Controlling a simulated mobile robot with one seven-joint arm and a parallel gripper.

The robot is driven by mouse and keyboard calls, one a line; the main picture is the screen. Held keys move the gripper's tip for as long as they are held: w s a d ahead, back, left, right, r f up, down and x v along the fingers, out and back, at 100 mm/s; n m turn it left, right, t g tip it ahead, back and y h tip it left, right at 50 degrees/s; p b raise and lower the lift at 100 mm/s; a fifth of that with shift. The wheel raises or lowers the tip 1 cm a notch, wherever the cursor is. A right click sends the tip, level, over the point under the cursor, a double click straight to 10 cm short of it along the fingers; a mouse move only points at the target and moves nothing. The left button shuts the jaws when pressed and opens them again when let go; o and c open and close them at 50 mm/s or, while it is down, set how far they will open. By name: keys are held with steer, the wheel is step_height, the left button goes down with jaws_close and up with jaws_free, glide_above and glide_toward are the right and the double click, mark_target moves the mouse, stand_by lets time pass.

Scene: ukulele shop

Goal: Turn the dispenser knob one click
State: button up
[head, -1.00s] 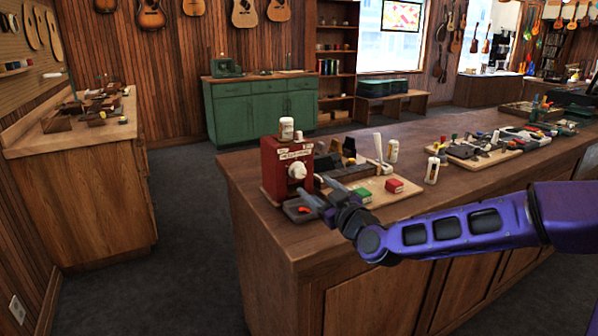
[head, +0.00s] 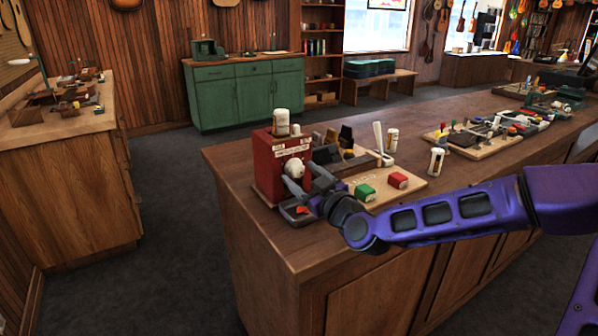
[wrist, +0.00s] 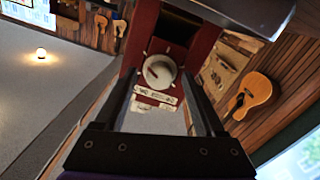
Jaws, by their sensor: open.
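A red dispenser box (head: 270,166) with pale label strips stands on the near left corner of the wooden counter. Its round white knob (head: 294,169) is on the front face; it also shows in the wrist view (wrist: 158,72) with a pointer line across it. My gripper (head: 297,182) is open in front of the knob, with its fingers pointing at it. In the wrist view the knob lies between and beyond the two fingers; whether they touch it I cannot tell. A grey tray (head: 292,214) with a small orange-red item sits below the knob.
A white jar (head: 281,122) stands on top of the dispenser. To the right, a board holds a green block (head: 365,192) and a red block (head: 398,180). A white bottle (head: 435,161) stands beyond. The counter's front left corner (head: 300,252) is bare.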

steer(key=shift+c, duration=0.3)
jaws_close()
steer(key=shift+r+m, duration=0.1)
steer(key=shift+m, duration=0.3)
steer(key=m+p, duration=0.2)
steer(key=m, duration=0.3)
steer(key=shift+r+m, duration=0.1)
steer(key=shift+m, duration=0.2)
steer(key=m+p, duration=0.2)
steer(key=m, duration=0.3)
stand_by(0.4)
